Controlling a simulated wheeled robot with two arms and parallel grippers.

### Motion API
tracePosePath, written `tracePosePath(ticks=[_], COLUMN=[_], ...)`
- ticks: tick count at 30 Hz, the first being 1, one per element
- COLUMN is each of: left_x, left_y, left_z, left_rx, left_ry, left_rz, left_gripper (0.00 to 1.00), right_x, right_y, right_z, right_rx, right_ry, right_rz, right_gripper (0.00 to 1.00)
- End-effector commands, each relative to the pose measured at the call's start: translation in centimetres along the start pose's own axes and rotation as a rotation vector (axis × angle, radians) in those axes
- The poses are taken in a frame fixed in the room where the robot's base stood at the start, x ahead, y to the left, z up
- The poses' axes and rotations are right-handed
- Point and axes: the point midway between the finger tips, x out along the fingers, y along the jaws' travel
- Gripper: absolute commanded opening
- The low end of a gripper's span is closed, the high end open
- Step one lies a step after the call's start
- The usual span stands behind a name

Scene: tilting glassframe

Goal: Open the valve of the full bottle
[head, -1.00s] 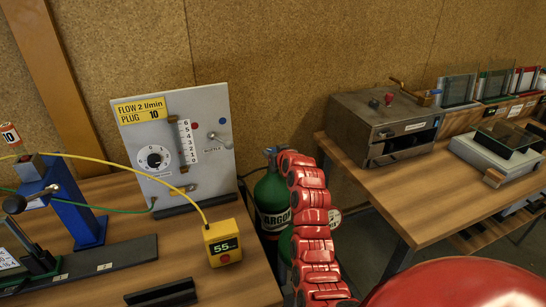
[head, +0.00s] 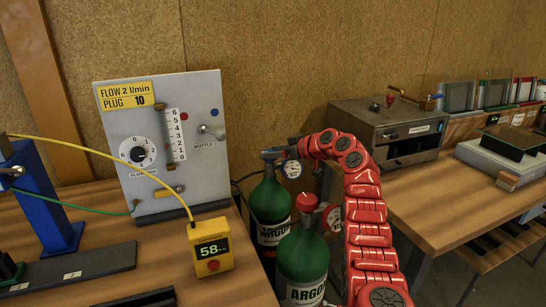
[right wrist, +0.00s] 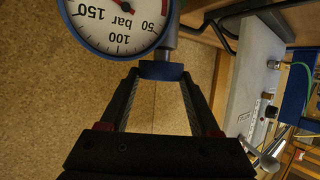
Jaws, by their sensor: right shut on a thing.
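Two green argon bottles stand on the floor between the benches. The rear bottle (head: 269,205) has a blue valve knob (head: 271,154) and a round gauge (head: 292,169). The front bottle (head: 302,262) has a red knob (head: 307,201) and its own gauge (head: 332,218). My right gripper (head: 286,152) is at the rear bottle's valve. In the right wrist view, the right gripper (right wrist: 160,76) is shut on the blue knob (right wrist: 161,70), with the gauge (right wrist: 118,20) just beyond it. The gauge's reading is not clear. My left gripper is not in view.
A grey flow panel (head: 165,110) and a yellow timer (head: 211,245) showing 58 stand on the left bench. A grey oven-like box (head: 385,135) stands on the right bench. The front bottle is close beside my right arm.

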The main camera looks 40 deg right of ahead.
Motion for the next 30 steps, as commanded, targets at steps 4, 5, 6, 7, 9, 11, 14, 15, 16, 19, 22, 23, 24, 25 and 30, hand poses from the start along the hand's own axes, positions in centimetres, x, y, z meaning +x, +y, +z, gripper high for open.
tracePosePath(ticks=[4,5,6,7,9,11,14,15,16,19,22,23,24,25,30], left_x=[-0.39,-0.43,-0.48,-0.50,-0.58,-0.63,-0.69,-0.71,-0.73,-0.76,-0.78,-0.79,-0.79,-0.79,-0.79], left_y=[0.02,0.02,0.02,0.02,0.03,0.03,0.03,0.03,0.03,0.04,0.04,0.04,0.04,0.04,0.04], left_z=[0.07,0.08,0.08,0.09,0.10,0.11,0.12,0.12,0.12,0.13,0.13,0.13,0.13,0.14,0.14], left_rx=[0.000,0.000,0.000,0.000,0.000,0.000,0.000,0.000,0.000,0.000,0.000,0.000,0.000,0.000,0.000], left_ry=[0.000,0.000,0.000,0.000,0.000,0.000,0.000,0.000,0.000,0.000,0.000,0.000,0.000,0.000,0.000], left_rz=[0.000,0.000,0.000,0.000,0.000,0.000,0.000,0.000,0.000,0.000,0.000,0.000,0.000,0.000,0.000], left_gripper=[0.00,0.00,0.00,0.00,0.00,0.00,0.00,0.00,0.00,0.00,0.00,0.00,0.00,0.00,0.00], right_x=[0.13,0.15,0.12,0.10,0.10,0.14,0.13,0.16,0.18,0.16,0.15,0.15,0.15,0.15,0.18], right_y=[0.02,0.03,0.04,0.07,0.12,0.09,0.05,0.05,0.05,0.08,0.10,0.09,0.09,0.09,0.07], right_z=[0.33,0.34,0.32,0.32,0.43,0.43,0.30,0.37,0.43,0.44,0.46,0.47,0.48,0.49,0.54], right_rx=[-0.010,-0.011,-0.014,-0.016,-0.019,-0.023,-0.031,-0.032,-0.031,-0.035,-0.038,-0.038,-0.038,-0.038,-0.038], right_ry=[-0.006,-0.007,-0.006,-0.006,-0.007,-0.008,-0.007,-0.008,-0.008,-0.008,-0.008,-0.009,-0.009,-0.009,-0.010], right_rz=[-0.033,-0.039,-0.046,-0.051,-0.062,-0.072,-0.085,-0.089,-0.092,-0.099,-0.103,-0.104,-0.105,-0.106,-0.107], right_gripper=[0.08,0.08,0.08,0.08,0.08,0.08,0.08,0.08,0.08,0.08,0.08,0.08,0.07,0.07,0.07])
